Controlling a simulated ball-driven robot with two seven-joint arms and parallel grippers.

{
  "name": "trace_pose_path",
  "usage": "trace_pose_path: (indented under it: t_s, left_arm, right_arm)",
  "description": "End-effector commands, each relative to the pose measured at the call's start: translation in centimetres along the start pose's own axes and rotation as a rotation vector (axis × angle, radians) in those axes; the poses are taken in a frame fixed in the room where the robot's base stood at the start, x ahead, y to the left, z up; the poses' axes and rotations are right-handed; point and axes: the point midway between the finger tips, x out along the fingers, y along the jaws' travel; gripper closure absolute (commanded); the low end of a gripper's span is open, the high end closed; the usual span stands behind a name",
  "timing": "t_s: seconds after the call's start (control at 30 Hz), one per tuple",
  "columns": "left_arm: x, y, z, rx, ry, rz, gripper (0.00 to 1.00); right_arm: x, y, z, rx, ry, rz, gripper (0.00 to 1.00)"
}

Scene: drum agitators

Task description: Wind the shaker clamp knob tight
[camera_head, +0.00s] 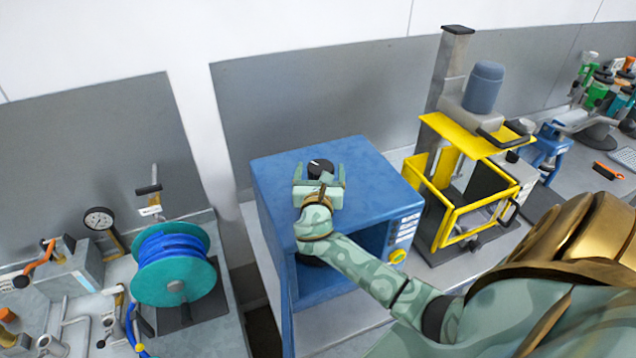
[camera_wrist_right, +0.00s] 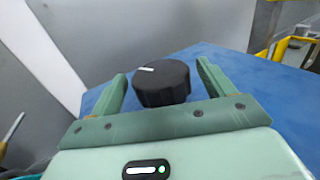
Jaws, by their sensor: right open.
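The black clamp knob (camera_head: 320,168) with a white pointer mark stands on top of the blue shaker cabinet (camera_head: 275,172). My right gripper (camera_head: 319,172) is over the cabinet top with its two fingers apart, one on each side of the knob. In the right wrist view the knob (camera_wrist_right: 161,83) sits between the open fingers, with a gap visible on both sides. The fingers do not appear to touch it. The knob's lower part is partly hidden by my gripper body. My left gripper is not in view.
A yellow-framed mixer (camera_head: 470,205) with a grey motor stands just right of the cabinet. A teal hose reel (camera_head: 176,270) and a pressure gauge (camera_head: 99,218) are at the left. A grey panel (camera_head: 300,100) rises behind the cabinet. The cabinet's front is open.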

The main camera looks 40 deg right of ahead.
Motion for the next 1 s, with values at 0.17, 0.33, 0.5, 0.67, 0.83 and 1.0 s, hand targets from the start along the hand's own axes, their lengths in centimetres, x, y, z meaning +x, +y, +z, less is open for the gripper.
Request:
trace_pose_path:
  t_s: [0.17, 0.33, 0.5, 0.67, 0.83, 1.0]
  left_arm:
    - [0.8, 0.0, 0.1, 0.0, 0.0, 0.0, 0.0]
    - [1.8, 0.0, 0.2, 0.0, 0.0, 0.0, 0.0]
    - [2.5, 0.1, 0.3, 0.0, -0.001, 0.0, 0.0]
    - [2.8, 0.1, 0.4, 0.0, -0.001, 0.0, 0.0]
    - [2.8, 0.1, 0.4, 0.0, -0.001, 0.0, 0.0]
    - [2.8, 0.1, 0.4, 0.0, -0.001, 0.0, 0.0]
  right_arm:
    - [-4.5, 0.0, -0.3, 0.004, 0.004, 0.002, 0.19]
    - [-9.2, 0.0, -0.4, 0.005, 0.004, 0.001, 0.19]
    - [-12.7, 0.0, -0.3, 0.003, 0.003, 0.0, 0.19]
    - [-14.5, 0.0, -0.2, 0.002, 0.002, 0.0, 0.19]
    - [-14.9, 0.0, 0.0, 0.002, 0.0, -0.001, 0.19]
    - [-14.9, 0.0, 0.0, 0.002, 0.0, 0.0, 0.19]
